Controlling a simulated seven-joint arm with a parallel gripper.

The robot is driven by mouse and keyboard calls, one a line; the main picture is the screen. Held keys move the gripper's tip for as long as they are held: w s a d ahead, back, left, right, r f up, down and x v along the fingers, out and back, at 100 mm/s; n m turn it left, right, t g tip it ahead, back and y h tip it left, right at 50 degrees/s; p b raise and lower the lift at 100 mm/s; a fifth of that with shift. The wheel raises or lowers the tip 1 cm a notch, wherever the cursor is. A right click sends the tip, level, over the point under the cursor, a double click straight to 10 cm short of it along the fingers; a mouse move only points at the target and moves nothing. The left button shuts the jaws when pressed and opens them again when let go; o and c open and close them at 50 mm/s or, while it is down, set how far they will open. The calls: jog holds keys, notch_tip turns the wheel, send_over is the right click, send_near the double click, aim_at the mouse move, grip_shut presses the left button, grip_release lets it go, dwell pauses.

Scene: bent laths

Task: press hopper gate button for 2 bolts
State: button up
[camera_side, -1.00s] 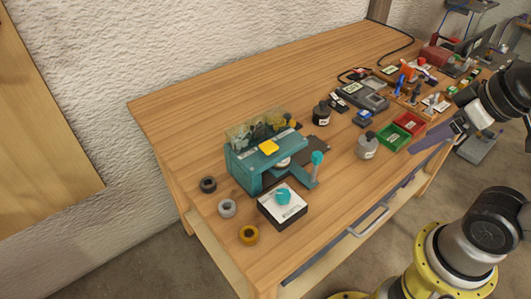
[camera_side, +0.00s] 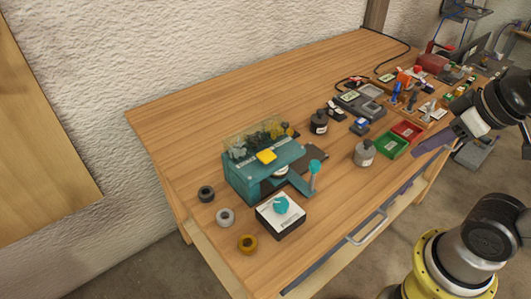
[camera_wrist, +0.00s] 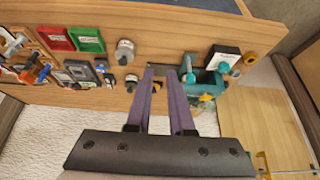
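A teal machine (camera_side: 252,181) stands near the left end of the bench, with a clear hopper (camera_side: 250,140) of dark and yellowish pieces on top. A yellow button (camera_side: 266,156) sits on its top face. A lever with a teal knob (camera_side: 314,167) rises at its right. In front is a black box with a white top (camera_side: 281,221) and a teal knob (camera_side: 281,204). The machine also shows in the wrist view (camera_wrist: 208,80). My gripper (camera_wrist: 164,72) has two purple fingers apart with nothing between them. In the side view it is at the right, well away from the machine.
A grey bottle (camera_side: 364,153), a black bottle (camera_side: 319,122), a green tray (camera_side: 391,146) and a red tray (camera_side: 407,131) stand between machine and arm. The back left of the bench is clear.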

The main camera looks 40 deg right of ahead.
grip_shut()
dwell(1.3)
jog(key=w+a+r+n+t, duration=0.1)
jog(key=w+r+n+t, duration=0.2)
jog(key=w, duration=0.5)
jog(key=w+a+r+n+t, duration=0.1)
jog(key=w+r+n, duration=0.1)
jog(key=w+r, duration=0.5)
jog(key=w+a+f+n+y, duration=0.1)
jog(key=w+a+f+n, duration=0.2)
jog(key=a, duration=0.4)
jog(key=w+a+f+n+y, duration=0.1)
jog(key=w+a+f+n, duration=0.2)
jog(key=w+a+f, duration=0.2)
jog(key=shift+w+a+g, duration=0.3)
jog(key=shift+w+a, duration=0.1)
jog(key=shift+a, duration=0.85)
